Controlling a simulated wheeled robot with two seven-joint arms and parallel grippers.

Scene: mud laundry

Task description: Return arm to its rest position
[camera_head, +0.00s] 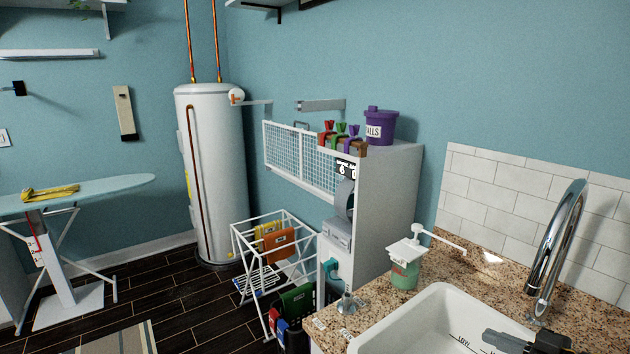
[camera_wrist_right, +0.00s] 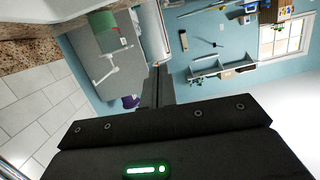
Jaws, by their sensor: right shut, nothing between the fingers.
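My right gripper (camera_head: 500,341) is a dark shape at the bottom right of the head view, over the white sink (camera_head: 425,318). In the right wrist view its dark fingers (camera_wrist_right: 157,85) are together with nothing between them. The arm behind it is mostly cut off by the frame's lower edge. My left gripper is not in view.
The chrome faucet (camera_head: 562,240) rises close behind the right gripper. A green pump bottle (camera_head: 405,272) stands on the granite counter (camera_head: 470,260) left of it. A cabinet (camera_head: 385,200) bears a purple bucket (camera_head: 380,127). An ironing board (camera_head: 110,187) stands far left.

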